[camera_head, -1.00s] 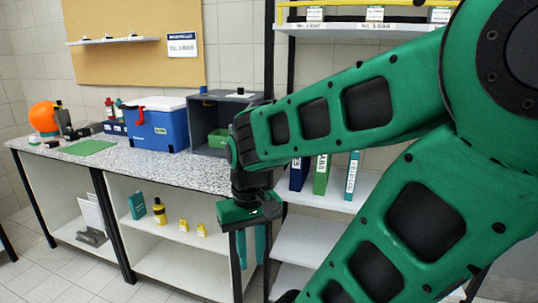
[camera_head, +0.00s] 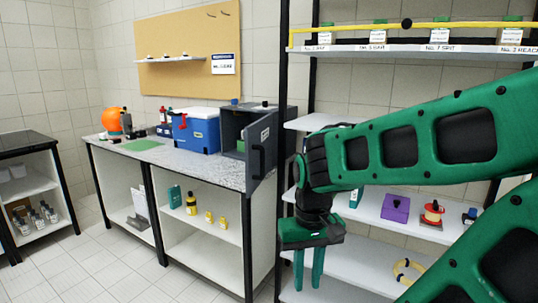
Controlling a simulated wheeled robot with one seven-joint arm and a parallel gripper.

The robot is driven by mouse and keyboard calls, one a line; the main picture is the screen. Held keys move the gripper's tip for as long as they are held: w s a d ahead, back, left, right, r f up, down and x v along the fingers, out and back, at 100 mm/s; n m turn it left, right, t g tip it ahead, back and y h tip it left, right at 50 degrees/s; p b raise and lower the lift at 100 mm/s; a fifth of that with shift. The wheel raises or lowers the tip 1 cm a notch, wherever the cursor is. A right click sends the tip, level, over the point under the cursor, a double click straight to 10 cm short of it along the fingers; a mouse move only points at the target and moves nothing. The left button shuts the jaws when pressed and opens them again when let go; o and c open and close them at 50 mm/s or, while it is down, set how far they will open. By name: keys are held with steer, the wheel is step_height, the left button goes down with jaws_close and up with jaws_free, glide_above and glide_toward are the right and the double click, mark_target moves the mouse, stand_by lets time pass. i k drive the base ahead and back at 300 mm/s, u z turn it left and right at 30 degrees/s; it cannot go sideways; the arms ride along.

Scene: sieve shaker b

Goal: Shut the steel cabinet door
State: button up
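The steel cabinet (camera_head: 233,127) is a dark grey box at the right end of the speckled counter. Its door (camera_head: 262,145) stands open, swung out toward me at the cabinet's right side, with a white label and a dark handle (camera_head: 256,161). A bit of something green shows inside the cabinet. My gripper (camera_head: 308,270) is to the right of the door and lower, in front of the shelving, pointing down. Its two green fingers are apart with nothing visible between them. The gripper does not touch the door.
A blue cool box (camera_head: 196,131) stands left of the cabinet on the counter (camera_head: 190,160). A shelf rack (camera_head: 345,255) with a purple box (camera_head: 395,208) and a red item (camera_head: 433,213) is behind my arm. The tiled floor (camera_head: 110,270) in front is clear.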

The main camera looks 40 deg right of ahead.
mark_target(257, 136)
steer(key=z, duration=0.95)
steer(key=i, duration=1)
steer(key=u, duration=0.7)
steer(key=k, duration=1.25)
steer(key=z, duration=0.35)
steer(key=i, duration=0.5)
steer(key=z, duration=0.05)
